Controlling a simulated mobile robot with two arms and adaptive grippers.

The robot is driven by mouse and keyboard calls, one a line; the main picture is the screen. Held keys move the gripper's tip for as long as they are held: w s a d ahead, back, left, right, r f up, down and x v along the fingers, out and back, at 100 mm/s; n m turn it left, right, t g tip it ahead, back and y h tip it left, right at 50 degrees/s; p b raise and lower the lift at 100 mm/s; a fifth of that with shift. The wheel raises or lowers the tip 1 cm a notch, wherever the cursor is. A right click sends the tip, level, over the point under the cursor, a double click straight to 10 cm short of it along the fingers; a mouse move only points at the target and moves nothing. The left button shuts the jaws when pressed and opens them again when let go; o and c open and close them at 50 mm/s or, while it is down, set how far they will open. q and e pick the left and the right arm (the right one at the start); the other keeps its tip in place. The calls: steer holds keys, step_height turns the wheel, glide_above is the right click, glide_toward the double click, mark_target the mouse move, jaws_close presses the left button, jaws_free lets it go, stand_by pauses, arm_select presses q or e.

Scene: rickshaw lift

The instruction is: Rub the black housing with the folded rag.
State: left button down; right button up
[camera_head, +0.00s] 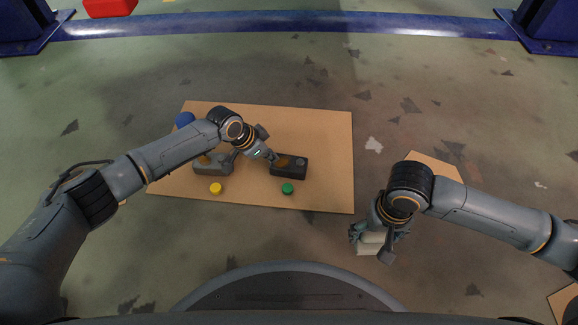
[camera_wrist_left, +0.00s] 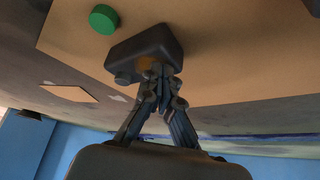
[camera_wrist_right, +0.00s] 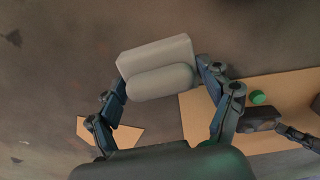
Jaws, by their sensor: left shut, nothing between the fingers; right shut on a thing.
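The black housing (camera_head: 297,170) lies on the tan board with a brown patch on its top left. It also shows in the left wrist view (camera_wrist_left: 160,42). My left gripper (camera_head: 272,158) is shut and empty, its fingertips at the housing's patch; whether they touch it I cannot tell. The left wrist view also shows these fingertips (camera_wrist_left: 158,75). My right gripper (camera_head: 378,236) is shut on the pale folded rag (camera_head: 369,246), to the right of the board. In the right wrist view the rag (camera_wrist_right: 155,62) sits between the fingers, with a rounded fold along one side.
A grey housing (camera_head: 208,168) with a brown patch lies left on the board (camera_head: 325,135), partly under my left arm. A yellow disc (camera_head: 216,188), a green disc (camera_head: 288,188) and a blue round thing (camera_head: 184,119) are there too. A blue beam (camera_head: 280,22) crosses the back.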

arm_select(q)
steer(key=shift+f, duration=0.4)
arm_select(e)
steer(key=shift+f, duration=0.25)
steer(key=shift+r, duration=0.1)
arm_select(q)
step_height(320, 180, up, 6)
steer(key=p, duration=0.6)
steer(key=shift+r, duration=0.15)
arm_select(e)
step_height(320, 180, up, 6)
steer(key=shift+r, duration=0.1)
arm_select(q)
steer(key=v, duration=1.2)
